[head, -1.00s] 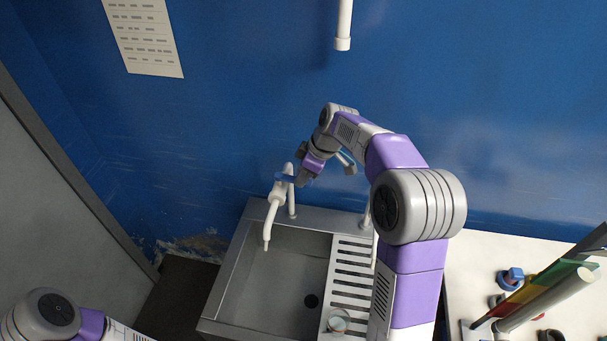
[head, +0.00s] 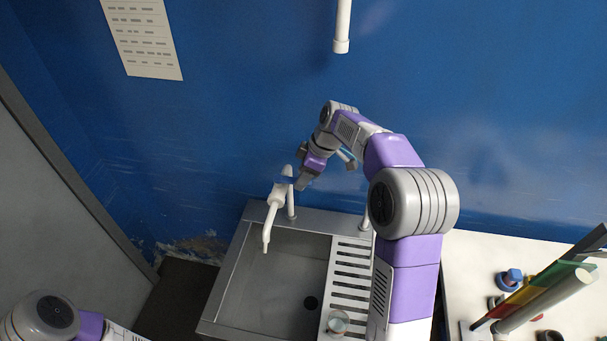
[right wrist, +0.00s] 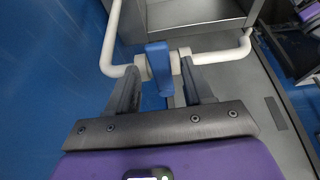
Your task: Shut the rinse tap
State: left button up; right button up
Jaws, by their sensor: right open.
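The rinse tap is white, with a spout (head: 271,220) hanging over the sink basin; its pipes also show in the right wrist view (right wrist: 232,50). Its blue lever (right wrist: 157,66) stands between the fingers of my right gripper (right wrist: 160,80), which is open. I cannot tell whether a finger touches the lever. In the head view my right gripper (head: 296,182) is at the top of the tap, hiding part of the lever. No water stream is visible at the spout. My left gripper is out of view.
The steel sink (head: 238,285) has a slotted drainer (head: 350,283) on its right with a small glass vessel (head: 338,323) on it. The blue wall is close behind the tap. A white pipe (head: 342,25) hangs above. A white bench (head: 475,270) with several items stands at right.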

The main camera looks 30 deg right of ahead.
jog(key=shift+r, duration=0.1)
jog(key=v, duration=0.7)
jog(key=shift+r, duration=0.15)
jog(key=shift+s+d, duration=0.1)
jog(key=shift+d, duration=0.05)
